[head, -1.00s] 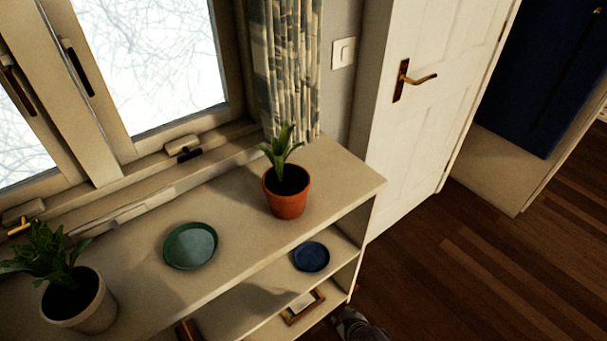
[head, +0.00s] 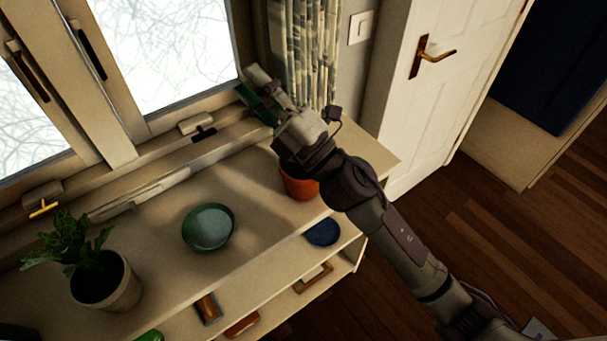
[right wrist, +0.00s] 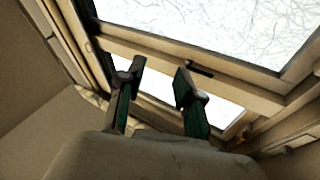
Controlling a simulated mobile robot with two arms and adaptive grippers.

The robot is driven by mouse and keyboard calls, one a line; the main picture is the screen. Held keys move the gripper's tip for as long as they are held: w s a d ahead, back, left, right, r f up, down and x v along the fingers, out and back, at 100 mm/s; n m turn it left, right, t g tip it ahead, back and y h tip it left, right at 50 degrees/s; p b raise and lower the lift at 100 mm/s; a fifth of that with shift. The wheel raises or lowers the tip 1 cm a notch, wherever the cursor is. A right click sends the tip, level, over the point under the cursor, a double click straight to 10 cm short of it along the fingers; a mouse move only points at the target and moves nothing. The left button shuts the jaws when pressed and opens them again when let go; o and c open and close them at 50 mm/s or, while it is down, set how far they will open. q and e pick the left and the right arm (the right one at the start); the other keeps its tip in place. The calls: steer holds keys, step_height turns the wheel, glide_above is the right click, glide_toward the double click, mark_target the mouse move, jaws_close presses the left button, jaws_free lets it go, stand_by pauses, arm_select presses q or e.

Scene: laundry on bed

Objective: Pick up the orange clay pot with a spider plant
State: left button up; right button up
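The orange clay pot (head: 300,184) stands on the shelf top near its right end in the head view. My right arm covers most of it, and its plant is hidden. My right gripper (head: 258,98) is above and behind the pot, close to the window frame and curtain. In the right wrist view its two green-padded fingers (right wrist: 160,85) are apart with nothing between them, facing the window. The pot does not show in the right wrist view. My left gripper is not in view.
A green dish (head: 209,228) lies on the shelf top (head: 255,205). A beige pot with a leafy plant (head: 118,285) stands at its left. A blue dish (head: 322,232) is on the lower shelf. The window and curtain (head: 318,50) are close behind; a white door (head: 455,75) is at right.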

steer(key=s+a+r+n+g+y, duration=0.1)
steer(key=s+a+n+g, duration=0.8)
steer(key=n+g, duration=0.85)
steer(key=n+t+h+p, duration=0.1)
steer(key=n+t+h, duration=0.65)
steer(key=h, duration=1.25)
glide_toward(303, 180)
steer(key=w+f+n+g+p, duration=0.1)
steer(key=f, duration=0.1)
steer(key=w+f+n+g+p, duration=0.1)
steer(key=w+f+g, duration=0.1)
steer(key=shift+a+f, duration=0.15)
steer(key=f+p, duration=0.2)
steer(key=f, duration=0.1)
steer(key=f+p, duration=0.1)
steer(key=shift+w+f, duration=0.35)
steer(key=shift+f, duration=0.35)
jaws_close()
